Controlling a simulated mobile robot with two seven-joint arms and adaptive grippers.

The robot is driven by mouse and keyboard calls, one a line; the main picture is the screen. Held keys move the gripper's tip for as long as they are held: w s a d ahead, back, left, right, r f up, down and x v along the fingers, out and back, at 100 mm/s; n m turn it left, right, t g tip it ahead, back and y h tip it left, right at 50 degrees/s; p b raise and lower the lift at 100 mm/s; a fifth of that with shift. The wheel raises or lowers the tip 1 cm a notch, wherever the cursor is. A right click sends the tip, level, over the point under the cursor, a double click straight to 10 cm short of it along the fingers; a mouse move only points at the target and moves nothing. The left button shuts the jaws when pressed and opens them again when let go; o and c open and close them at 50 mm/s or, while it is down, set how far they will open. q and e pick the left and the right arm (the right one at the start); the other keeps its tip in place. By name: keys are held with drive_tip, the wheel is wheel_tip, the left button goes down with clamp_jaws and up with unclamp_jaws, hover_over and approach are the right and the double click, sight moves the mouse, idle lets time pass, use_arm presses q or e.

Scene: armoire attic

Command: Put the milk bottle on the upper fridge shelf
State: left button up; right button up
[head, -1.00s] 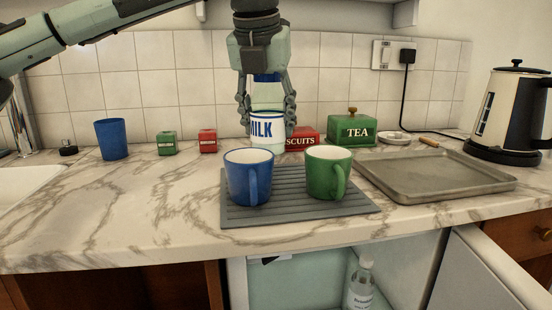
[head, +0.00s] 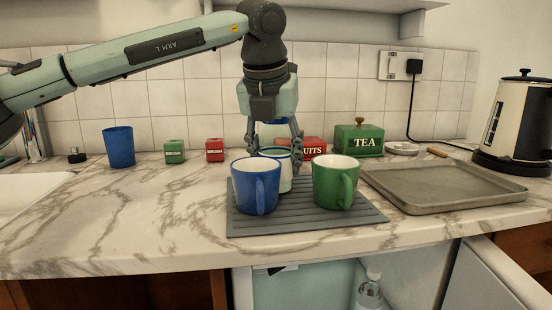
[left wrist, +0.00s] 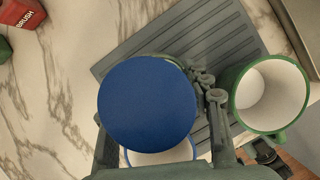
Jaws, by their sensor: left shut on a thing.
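The milk bottle (head: 286,180) has a pale body and a blue cap. It stands behind and between the blue mug (head: 255,186) and the green mug (head: 335,182), which hide part of it. My left gripper (head: 275,150) points down and is shut on the bottle's upper part. In the left wrist view the blue cap (left wrist: 148,104) fills the middle. My right gripper is out of view.
A tray (head: 440,190) and kettle (head: 515,120) occupy the counter's right. Tins stand behind (head: 358,140). The counter (head: 150,220) is clear at front left.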

use_arm(q)
drive_tip(key=o, duration=1.5)
drive_tip(key=shift+r, duration=0.1)
